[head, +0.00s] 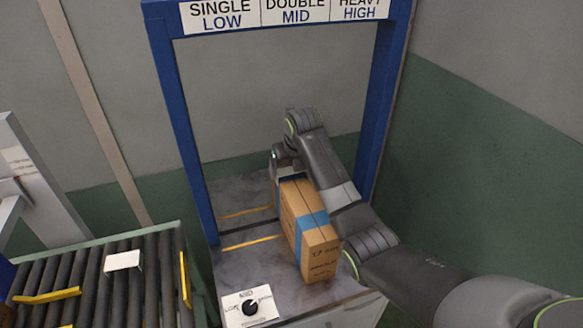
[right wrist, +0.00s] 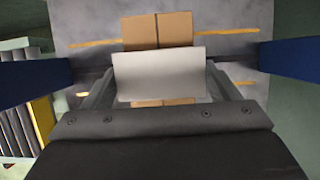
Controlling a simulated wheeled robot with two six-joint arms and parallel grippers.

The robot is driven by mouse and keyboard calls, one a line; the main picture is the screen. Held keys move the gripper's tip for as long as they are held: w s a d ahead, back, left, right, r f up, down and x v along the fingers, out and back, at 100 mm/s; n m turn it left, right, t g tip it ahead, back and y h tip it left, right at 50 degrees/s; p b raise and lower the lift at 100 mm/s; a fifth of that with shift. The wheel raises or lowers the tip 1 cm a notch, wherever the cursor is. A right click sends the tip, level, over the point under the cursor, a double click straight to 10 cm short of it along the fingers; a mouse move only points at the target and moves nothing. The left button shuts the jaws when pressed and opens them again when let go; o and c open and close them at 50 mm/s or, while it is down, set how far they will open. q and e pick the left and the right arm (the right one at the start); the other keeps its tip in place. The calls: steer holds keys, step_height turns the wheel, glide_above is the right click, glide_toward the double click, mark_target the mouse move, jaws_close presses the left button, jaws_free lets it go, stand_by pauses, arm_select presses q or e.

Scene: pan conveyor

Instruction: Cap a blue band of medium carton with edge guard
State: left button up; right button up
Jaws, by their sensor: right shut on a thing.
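The brown carton (head: 320,250) stands on the grey table inside the blue frame, with a blue band (head: 312,222) around it. My right gripper (head: 284,168) is at the carton's far end, reaching over from the right. It is shut on a white edge guard (right wrist: 160,75), which sits between the fingers in the right wrist view. The carton (right wrist: 158,30) shows beyond and below the guard there. The guard hides the carton's middle, and I cannot tell whether they touch. Another white edge guard (head: 123,261) lies on the roller conveyor. My left gripper is not in view.
The blue frame (head: 185,135) has a sign (head: 285,14) across its top. A dial (head: 250,307) is at the table's front edge. The roller conveyor (head: 90,280) with yellow bars (head: 45,296) is at the left. The table (head: 240,265) is clear left of the carton.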

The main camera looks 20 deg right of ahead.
steer(key=shift+f+b, duration=1.05)
steer(key=shift+f, duration=0.1)
steer(key=o, duration=0.9)
steer(key=shift+r, duration=0.1)
steer(key=shift+c, duration=0.2)
steer(key=shift+r, duration=0.15)
steer(key=v, duration=0.7)
steer(key=shift+s+r, duration=0.15)
steer(key=shift+r, duration=0.1)
steer(key=p+v, duration=0.9)
steer(key=p, duration=0.1)
steer(key=shift+s+r, duration=0.2)
steer(key=shift+r, duration=0.05)
